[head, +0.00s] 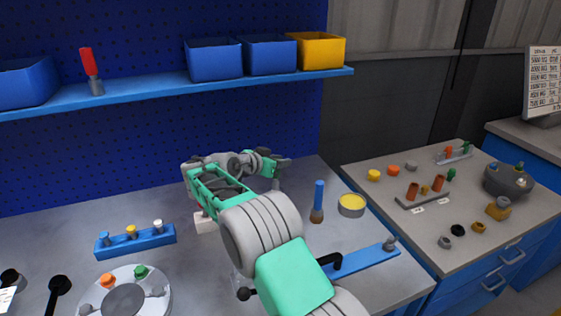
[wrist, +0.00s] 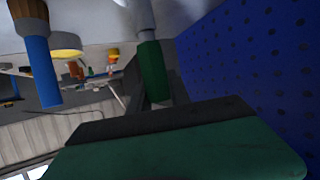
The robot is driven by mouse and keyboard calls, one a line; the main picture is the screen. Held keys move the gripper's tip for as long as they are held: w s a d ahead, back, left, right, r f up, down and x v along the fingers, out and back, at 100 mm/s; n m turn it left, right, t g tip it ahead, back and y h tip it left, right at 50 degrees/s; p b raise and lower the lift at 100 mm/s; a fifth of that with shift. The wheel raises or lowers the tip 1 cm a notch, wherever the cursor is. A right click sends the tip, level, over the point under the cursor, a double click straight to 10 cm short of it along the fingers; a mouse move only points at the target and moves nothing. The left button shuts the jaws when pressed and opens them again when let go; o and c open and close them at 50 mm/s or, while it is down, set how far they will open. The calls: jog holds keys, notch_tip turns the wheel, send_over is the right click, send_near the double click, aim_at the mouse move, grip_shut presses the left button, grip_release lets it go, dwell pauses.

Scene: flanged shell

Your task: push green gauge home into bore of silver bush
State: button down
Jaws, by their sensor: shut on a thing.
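My gripper (head: 281,164) is above the back of the blue-walled bench in the head view. In the wrist view my gripper (wrist: 155,100) is shut on the green gauge (wrist: 152,70). A pale grey shaft (wrist: 141,17) extends from the gauge's green body toward the bench and runs out of the picture. In the head view a small grey part (head: 277,184) shows just below my gripper. I cannot single out the silver bush with certainty, nor tell whether the gauge touches it; my arm hides part of the bench.
A blue bar (head: 362,265) lies in front. A blue rack (head: 135,241) with pegs and a round fixture (head: 124,298) are at left. The pegboard wall (wrist: 250,60) is close.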

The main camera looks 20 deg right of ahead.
jog(key=shift+f+b, duration=1.7)
jog(key=shift+f, duration=0.65)
jog(key=c, duration=1.1)
grip_release()
jog(key=shift+a, duration=0.1)
jog(key=v, duration=0.7)
jog(key=shift+s+a+r, duration=0.2)
jog(key=shift+s+a, duration=0.05)
